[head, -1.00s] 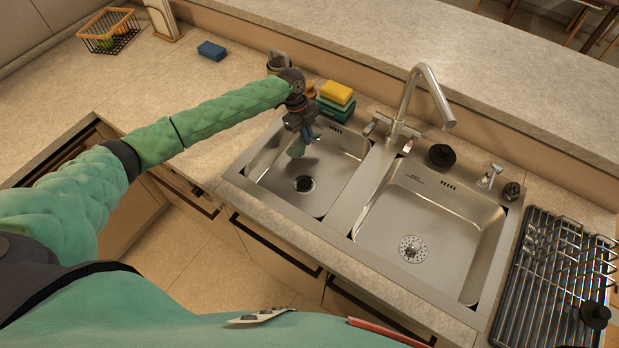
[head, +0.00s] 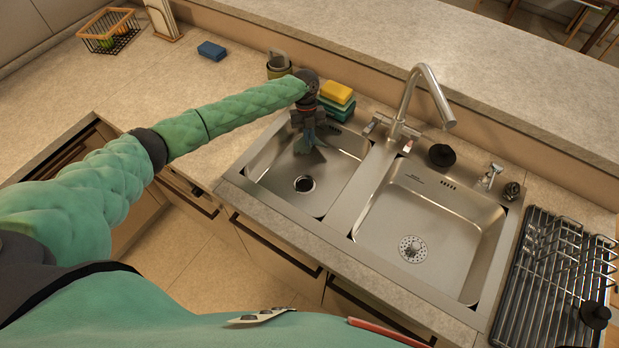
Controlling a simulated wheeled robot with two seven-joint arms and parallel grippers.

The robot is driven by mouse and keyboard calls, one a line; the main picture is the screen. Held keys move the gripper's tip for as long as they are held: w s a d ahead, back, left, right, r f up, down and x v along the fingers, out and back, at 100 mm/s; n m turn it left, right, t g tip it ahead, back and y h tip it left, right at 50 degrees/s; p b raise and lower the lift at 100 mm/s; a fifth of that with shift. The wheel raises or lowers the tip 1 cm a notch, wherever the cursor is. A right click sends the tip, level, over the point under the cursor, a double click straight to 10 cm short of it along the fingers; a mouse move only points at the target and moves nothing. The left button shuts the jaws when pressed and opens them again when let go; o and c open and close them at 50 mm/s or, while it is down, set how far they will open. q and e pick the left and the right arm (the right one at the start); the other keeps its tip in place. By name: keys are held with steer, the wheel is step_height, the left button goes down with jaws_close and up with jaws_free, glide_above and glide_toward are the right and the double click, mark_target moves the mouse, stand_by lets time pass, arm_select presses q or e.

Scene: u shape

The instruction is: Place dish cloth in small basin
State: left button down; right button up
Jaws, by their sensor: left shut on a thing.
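The dish cloth (head: 307,143) is a small grey-teal cloth. It hangs from my left gripper (head: 306,128), which is shut on it over the far part of the small basin. The small basin (head: 283,181) is the left steel bowl of the sink, with a dark round drain. The cloth's lower end spreads a little; I cannot tell whether it touches the basin's wall or floor. The gripper and wrist hide part of the cloth's top. My right gripper is not in view.
The large basin (head: 428,225) lies to the right, with a tall faucet (head: 423,95) behind the divider. Stacked sponges (head: 338,95) stand just behind the small basin. A blue sponge (head: 212,50) and a basket (head: 108,32) are farther left. A drying rack (head: 548,280) stands at right.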

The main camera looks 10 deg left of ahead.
arm_select(q)
steer(key=s+f, duration=0.3)
steer(key=shift+d, duration=0.25)
steer(key=s+f, duration=0.1)
steer(key=s, duration=0.2)
steer(key=s+d+f, duration=0.1)
steer(key=s, duration=0.2)
steer(key=s+f, duration=0.2)
steer(key=s, duration=0.2)
steer(key=shift+d, duration=0.35)
steer(key=c, duration=1.2)
jaws_free()
steer(key=s+r, duration=0.4)
steer(key=r, duration=0.6)
steer(key=shift+d, duration=0.4)
